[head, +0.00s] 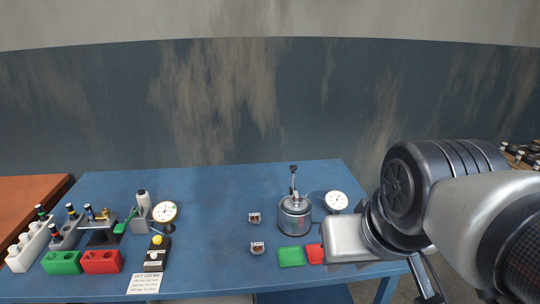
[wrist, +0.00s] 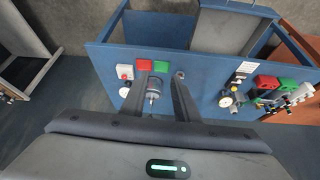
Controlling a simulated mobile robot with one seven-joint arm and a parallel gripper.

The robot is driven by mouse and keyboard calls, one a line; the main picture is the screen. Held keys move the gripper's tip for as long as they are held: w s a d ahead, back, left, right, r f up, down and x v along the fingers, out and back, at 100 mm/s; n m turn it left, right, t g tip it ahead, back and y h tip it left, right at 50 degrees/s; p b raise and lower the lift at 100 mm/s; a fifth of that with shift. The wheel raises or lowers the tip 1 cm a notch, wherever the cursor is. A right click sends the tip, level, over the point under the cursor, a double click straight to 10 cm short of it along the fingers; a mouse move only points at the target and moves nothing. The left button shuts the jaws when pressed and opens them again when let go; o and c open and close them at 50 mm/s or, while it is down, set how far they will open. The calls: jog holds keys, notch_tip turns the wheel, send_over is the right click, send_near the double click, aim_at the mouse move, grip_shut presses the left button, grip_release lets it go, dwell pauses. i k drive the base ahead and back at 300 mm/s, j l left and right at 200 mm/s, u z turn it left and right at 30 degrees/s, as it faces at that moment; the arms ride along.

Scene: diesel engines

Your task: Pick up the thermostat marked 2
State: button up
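Two small metal-and-brown parts, which look like the thermostats, stand on the blue table left of the metal pot in the head view: a farther one (head: 254,218) and a nearer one (head: 257,248). Their marks are too small to read, so I cannot tell which is 2. In the wrist view, one small part (wrist: 180,73) shows at the right fingertip; any other is hidden. My gripper (wrist: 161,80) is open and empty, above the table, with the metal pot (wrist: 153,88) seen between its fingers. In the head view its fingers are not clearly shown.
The pot (head: 295,215) holds an upright rod, with a dial gauge (head: 336,201) beside it. A green tray (head: 291,257) and a red tray (head: 314,252) lie near the front edge. Racks, bins and another gauge (head: 164,212) crowd the left. The table's middle is clear.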

aim_at(295, 198)
jog(key=i+l, duration=0.15)
jog(key=l, duration=0.25)
jog(key=i+l, duration=0.15)
jog(key=l, duration=0.25)
jog(key=i+l, duration=0.2)
jog(key=l, duration=0.2)
jog(key=i+l, duration=0.15)
jog(key=l, duration=0.2)
